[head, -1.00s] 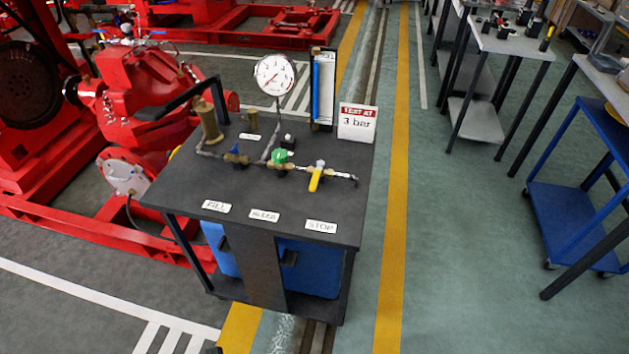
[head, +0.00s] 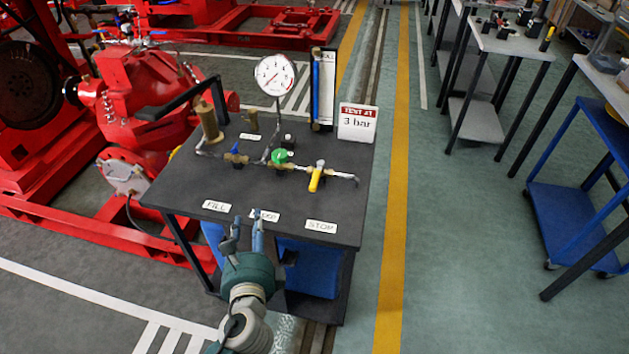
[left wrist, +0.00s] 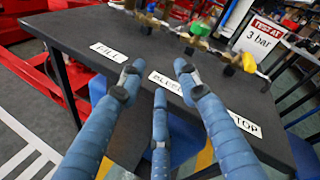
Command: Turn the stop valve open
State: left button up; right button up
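The stop valve with its yellow lever (head: 316,179) is at the right end of the brass pipe row on the dark bench, behind the STOP label (head: 321,226). The lever points toward the front of the bench. It also shows in the left wrist view (left wrist: 249,63), at the right. My left gripper (head: 247,220) is at the bench's front edge near the middle label, in front and to the left of the valve. Its blue fingers (left wrist: 155,80) are spread and empty in the left wrist view. My right gripper is not in view.
A green valve (head: 280,156) and a blue valve (head: 236,155) sit left of the yellow lever. A pressure gauge (head: 275,75) and a "3 bar" sign (head: 357,123) stand behind. The front strip of the bench top (head: 190,180) is flat apart from labels.

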aim_at(312, 190)
pick_arm(q)
jog(key=d+m+h, duration=0.2)
jog(key=d+m, duration=0.2)
jog(key=w+d+r+m+t+h, duration=0.1)
jog(key=d+m+h, duration=0.1)
jog(key=d+m, duration=0.2)
jog(key=w+d+m+t+h, duration=0.1)
jog(key=d+m+h, duration=0.1)
jog(key=d+m, duration=0.2)
jog(key=shift+w+d+r+m, duration=0.15)
jog(key=shift+w+r+m, duration=0.2)
jog(key=shift+m, duration=0.45)
jog(key=shift+w+d+r, duration=0.1)
jog(key=shift+w+d, duration=0.05)
jog(key=shift+d, duration=0.05)
jog(key=x, duration=1)
jog(key=shift+c, duration=0.5)
grip_shut()
